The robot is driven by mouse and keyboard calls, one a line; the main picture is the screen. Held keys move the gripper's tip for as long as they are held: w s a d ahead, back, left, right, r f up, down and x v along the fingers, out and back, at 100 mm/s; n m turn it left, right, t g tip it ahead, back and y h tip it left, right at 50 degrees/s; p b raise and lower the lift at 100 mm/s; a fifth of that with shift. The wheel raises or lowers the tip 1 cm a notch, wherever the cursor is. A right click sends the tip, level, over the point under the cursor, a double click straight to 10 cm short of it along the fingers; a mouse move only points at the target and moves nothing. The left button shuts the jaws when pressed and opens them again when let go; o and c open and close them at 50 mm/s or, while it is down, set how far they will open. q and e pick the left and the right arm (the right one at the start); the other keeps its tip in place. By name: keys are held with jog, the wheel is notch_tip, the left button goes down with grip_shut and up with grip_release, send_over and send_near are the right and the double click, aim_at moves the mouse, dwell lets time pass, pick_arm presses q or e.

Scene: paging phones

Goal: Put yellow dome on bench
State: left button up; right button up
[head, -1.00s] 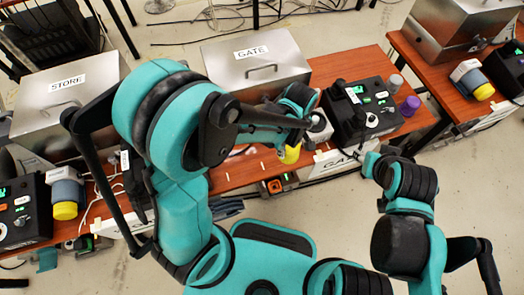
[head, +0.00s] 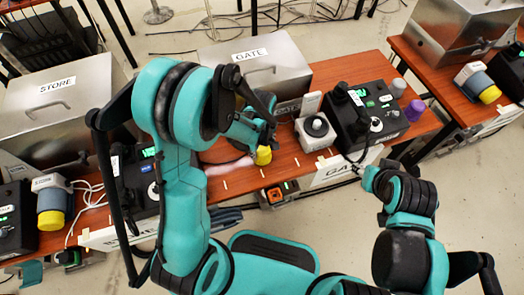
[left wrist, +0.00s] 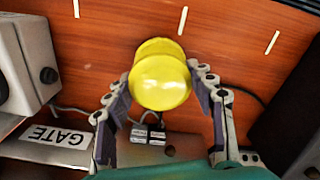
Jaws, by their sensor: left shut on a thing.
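The yellow dome (head: 263,155) is in my left gripper, over the wooden bench (head: 235,180) in front of the GATE box. In the left wrist view the dome (left wrist: 161,80) sits between the two fingers of my left gripper (left wrist: 160,84), with bare wood behind it. I cannot tell whether it touches the bench. The white GATE unit (head: 316,132) to its right shows a bare round top. My right gripper (head: 361,171) is by the bench's front edge near the black phone console; its fingers are too small to read.
The steel GATE box (head: 255,70) stands behind. A black console (head: 365,115) and a purple cup (head: 414,110) are to the right. A STORE unit with another yellow dome (head: 51,218) is at the left. Bare wood with white marks lies around the held dome.

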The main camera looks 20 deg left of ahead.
pick_arm(q)
jog(key=shift+f, duration=0.3)
jog(key=shift+f, duration=0.1)
jog(key=shift+f, duration=0.15)
jog(key=o, duration=1.2)
jog(key=shift+c, duration=0.2)
